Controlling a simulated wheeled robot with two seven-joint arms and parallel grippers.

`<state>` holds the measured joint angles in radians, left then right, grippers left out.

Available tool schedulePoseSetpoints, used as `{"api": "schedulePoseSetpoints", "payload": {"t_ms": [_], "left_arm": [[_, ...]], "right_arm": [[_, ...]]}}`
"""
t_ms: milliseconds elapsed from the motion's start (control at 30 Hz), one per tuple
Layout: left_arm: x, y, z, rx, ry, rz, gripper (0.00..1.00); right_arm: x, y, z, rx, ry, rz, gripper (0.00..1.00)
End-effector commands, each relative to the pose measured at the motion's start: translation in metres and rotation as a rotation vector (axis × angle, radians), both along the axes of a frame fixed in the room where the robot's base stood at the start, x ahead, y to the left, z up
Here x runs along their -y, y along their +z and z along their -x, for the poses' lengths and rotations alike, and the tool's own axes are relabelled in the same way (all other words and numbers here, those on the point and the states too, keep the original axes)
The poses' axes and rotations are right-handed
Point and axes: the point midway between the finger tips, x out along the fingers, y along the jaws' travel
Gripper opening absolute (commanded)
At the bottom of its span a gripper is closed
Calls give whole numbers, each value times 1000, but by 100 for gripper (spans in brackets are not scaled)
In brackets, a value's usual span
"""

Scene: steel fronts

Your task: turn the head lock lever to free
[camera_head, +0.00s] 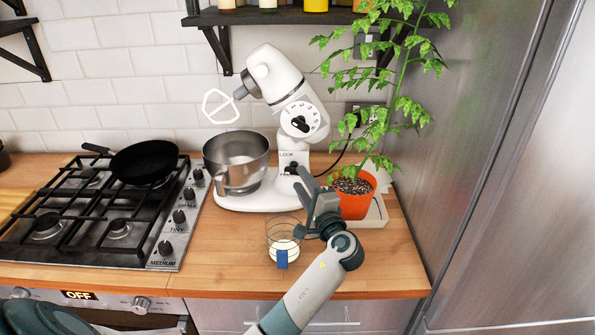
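The white stand mixer (255,203) stands at the back of the counter with its head (277,78) tilted up. The head lock lever (292,168) is a small dark piece on the mixer's column, beside small lettering. Which way it points is too small to tell. I cannot tell whether a finger touches the lever.
A steel bowl (237,160) sits on the mixer base. A potted plant (354,203) stands right behind my gripper, against the fridge (490,170). A gas hob with a black pan (145,162) lies left.

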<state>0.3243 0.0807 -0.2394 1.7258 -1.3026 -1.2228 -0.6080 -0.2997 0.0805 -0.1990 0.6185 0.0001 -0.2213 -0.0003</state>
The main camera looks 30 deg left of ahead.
Motion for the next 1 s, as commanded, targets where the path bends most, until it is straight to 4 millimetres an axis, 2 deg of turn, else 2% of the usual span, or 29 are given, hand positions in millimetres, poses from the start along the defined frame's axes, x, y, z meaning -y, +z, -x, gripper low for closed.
{"api": "schedulePoseSetpoints", "payload": {"t_ms": [100, 300, 667, 800, 833, 1000], "left_arm": [[-14, 3, -10, 0, 1, -3, 34], [-27, 3, -19, 0, 0, 0, 34], [-29, 2, -21, 0, 0, 0, 34], [-29, 2, -21, 0, 0, 0, 3], [-29, 2, -21, 0, 0, 0, 0], [-29, 2, -21, 0, 0, 3, 0]], "right_arm": [[-1, 7, 0, 1, 0, -1, 74], [-1, 10, -1, 2, 0, -1, 74], [-2, 11, -1, 3, 0, -3, 74], [-2, 11, -1, 3, 0, -3, 74], [-2, 11, -1, 3, 0, -3, 74], [-2, 11, -1, 3, 0, -3, 74]]}}
